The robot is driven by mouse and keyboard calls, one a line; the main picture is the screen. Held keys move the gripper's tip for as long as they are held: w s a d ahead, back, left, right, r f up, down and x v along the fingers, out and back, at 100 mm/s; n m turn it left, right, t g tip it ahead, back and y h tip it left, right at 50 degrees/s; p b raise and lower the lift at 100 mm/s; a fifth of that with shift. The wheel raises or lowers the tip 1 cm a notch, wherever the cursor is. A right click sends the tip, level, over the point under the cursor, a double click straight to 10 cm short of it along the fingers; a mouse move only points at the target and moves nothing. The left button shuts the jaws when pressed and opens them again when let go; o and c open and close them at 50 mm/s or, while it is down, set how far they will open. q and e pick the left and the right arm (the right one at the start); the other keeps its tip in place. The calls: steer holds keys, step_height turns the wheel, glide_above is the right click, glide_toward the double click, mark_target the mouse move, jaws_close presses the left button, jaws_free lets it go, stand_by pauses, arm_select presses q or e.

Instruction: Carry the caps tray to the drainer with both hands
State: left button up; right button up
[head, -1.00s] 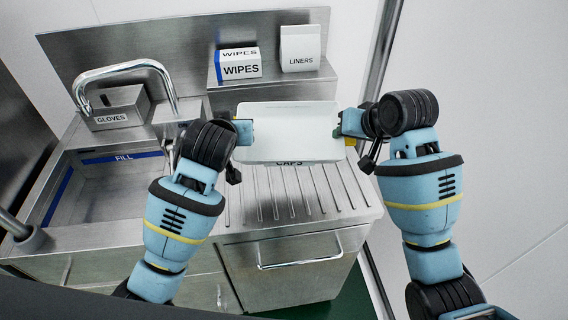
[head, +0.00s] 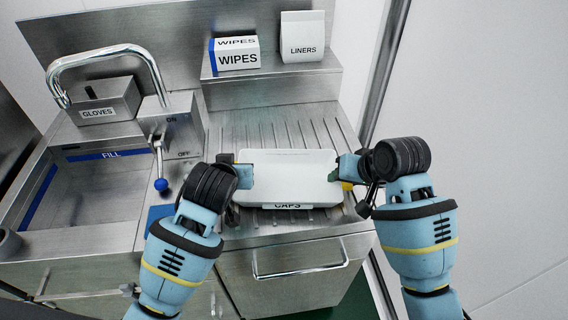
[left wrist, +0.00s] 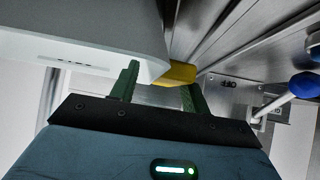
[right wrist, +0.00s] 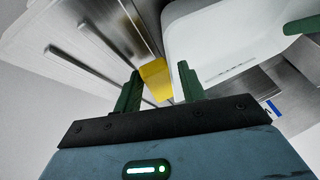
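The white caps tray (head: 291,179) is level over the front part of the grooved drainer (head: 270,122), its CAPS label facing front. I cannot tell whether its underside touches the drainer. My left gripper (head: 245,171) is at its left end and my right gripper (head: 342,170) at its right end. A yellow grip piece sits between the fingers of my left gripper (left wrist: 160,88) in the left wrist view. Another yellow piece (right wrist: 157,80) is between the fingers of my right gripper (right wrist: 160,85).
A shelf behind the drainer holds a WIPES box (head: 238,57) and a LINERS box (head: 303,37). At left are a sink basin (head: 95,195), a curved faucet (head: 105,55), a GLOVES box (head: 98,106) and a blue-knobbed lever (head: 160,184). The drainer behind the tray is clear.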

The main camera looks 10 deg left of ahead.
arm_select(q)
steer(key=shift+o, duration=0.8)
steer(key=shift+r, duration=0.25)
arm_select(e)
steer(key=shift+o, duration=0.9)
steer(key=shift+r, duration=0.2)
arm_select(q)
steer(key=shift+r, duration=0.1)
steer(key=v, duration=1.1)
steer(key=shift+s+r, duration=0.2)
steer(key=shift+s, duration=0.2)
arm_select(e)
steer(key=v, duration=1.2)
arm_select(q)
steer(key=shift+d, duration=0.1)
arm_select(e)
steer(key=shift+f, duration=0.1)
